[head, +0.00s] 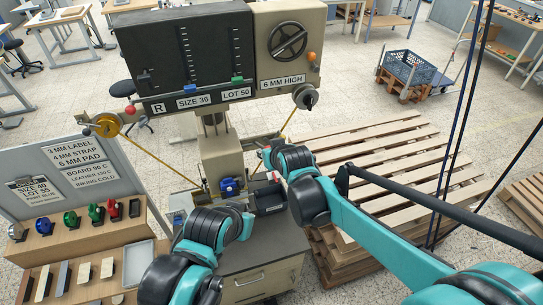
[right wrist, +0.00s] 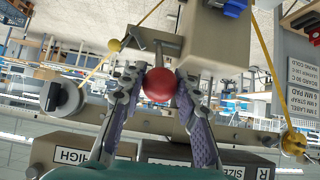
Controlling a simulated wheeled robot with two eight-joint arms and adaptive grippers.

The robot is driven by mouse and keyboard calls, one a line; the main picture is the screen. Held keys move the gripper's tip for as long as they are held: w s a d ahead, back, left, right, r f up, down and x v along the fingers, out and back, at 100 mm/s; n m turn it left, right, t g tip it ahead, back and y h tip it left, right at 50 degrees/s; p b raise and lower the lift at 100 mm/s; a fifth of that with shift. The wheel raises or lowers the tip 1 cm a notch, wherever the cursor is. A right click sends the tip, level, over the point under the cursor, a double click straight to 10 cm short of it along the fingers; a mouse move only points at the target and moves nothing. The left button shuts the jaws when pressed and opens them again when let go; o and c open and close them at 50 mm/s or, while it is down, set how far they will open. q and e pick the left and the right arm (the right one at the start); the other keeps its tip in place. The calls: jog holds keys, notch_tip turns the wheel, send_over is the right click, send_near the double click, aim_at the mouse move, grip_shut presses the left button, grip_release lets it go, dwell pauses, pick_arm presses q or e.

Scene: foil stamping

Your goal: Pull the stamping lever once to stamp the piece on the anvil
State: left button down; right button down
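The stamping machine (head: 215,50) stands ahead in the head view, with a dark front panel and a pale column. In the right wrist view a red ball knob (right wrist: 158,84), seemingly the lever's end, sits between the two fingers of my right gripper (right wrist: 160,78). Both fingers appear to bear on it. In the head view my right arm covers most of that gripper. My left arm reaches in low at the centre; its fingers cannot be made out. A blue part (head: 229,187) shows at the column's foot. The piece on the anvil cannot be made out clearly.
A board with labels (head: 85,160) and a wooden rack (head: 80,240) of coloured holders stand at left. The cabinet (head: 260,280) is below the machine. Stacked pallets (head: 380,165) lie at right. Yellow cords (head: 160,165) run down from the machine's pulleys.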

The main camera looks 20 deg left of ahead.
jog(key=shift+s+d+f+b, duration=0.25)
jog(key=shift+s+f+b, duration=0.1)
jog(key=shift+f+b, duration=0.3)
jog(key=shift+s+d+f+b, duration=0.2)
jog(key=shift+s+f+b, duration=0.1)
jog(key=shift+f+b, duration=0.3)
jog(key=shift+f, duration=0.15)
jog(key=f, duration=0.1)
jog(key=b, duration=0.1)
jog(key=s+f+b, duration=0.1)
jog(key=shift+d+f, duration=0.35)
jog(key=f, duration=0.1)
jog(key=f+b, duration=0.2)
jog(key=shift+s+d, duration=0.25)
jog(key=shift+s, duration=0.15)
jog(key=shift+b, duration=0.35)
